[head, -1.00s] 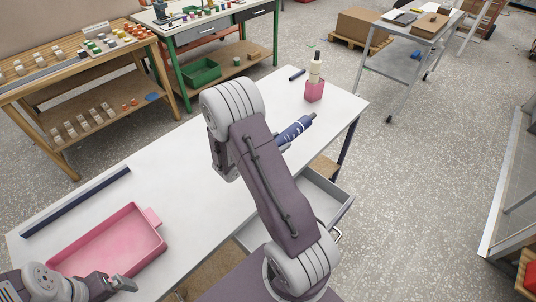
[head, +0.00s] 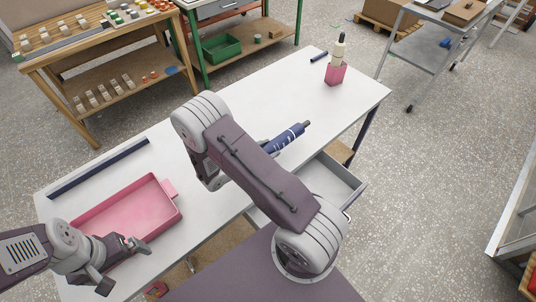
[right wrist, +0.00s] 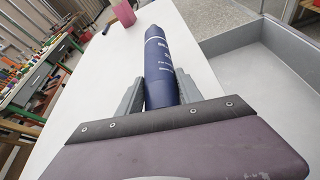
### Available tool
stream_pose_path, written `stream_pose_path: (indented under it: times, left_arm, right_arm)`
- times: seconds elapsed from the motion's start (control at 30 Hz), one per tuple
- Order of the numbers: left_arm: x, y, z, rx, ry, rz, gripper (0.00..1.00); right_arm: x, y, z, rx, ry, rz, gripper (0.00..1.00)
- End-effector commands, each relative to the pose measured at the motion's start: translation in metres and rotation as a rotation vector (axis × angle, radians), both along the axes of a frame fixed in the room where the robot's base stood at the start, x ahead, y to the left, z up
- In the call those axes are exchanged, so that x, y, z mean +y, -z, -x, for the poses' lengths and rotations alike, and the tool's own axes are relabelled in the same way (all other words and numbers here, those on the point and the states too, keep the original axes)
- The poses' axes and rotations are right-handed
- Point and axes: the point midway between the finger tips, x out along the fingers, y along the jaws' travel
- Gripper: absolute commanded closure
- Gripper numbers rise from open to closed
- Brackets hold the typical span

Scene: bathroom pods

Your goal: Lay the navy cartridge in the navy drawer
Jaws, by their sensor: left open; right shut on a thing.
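The navy cartridge (head: 287,137), with white markings, is held in my right gripper over the white table. In the right wrist view the cartridge (right wrist: 166,65) lies between the two grey fingers of my right gripper (right wrist: 155,95), its far end pointing away. Its height above the table is hard to tell. An open drawer (head: 335,182), grey inside and apparently empty, sticks out from the table's right side. The drawer's grey inside (right wrist: 265,75) shows right of the cartridge. My left gripper (head: 122,266) is open and empty near the pink tray.
The pink tray (head: 125,215) is at the table's near left, with a long navy bar (head: 98,168) behind it. A pink holder (head: 336,74) with a bottle stands at the far end, near a short dark bar (head: 319,56).

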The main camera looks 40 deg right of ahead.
Motion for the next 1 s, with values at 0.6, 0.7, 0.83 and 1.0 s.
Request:
stream_pose_path:
  times: [0.6,0.7,0.83,1.0]
  left_arm:
    - [0.0,-0.003,0.0,0.0,0.0,0.0,0.02]
    - [0.0,0.0,0.0,0.0,0.0,0.0,0.02]
    - [0.0,-0.001,0.0,0.0,0.0,0.0,0.02]
    - [0.0,-0.001,0.0,0.0,0.0,0.0,0.02]
  right_arm:
    - [0.0,0.037,0.0,-0.001,0.002,0.002,1.0]
    - [0.0,0.041,0.0,-0.001,0.002,0.002,1.0]
    - [0.0,0.04,0.0,0.0,0.001,0.0,0.36]
    - [0.0,0.04,0.0,0.0,0.001,0.0,0.36]
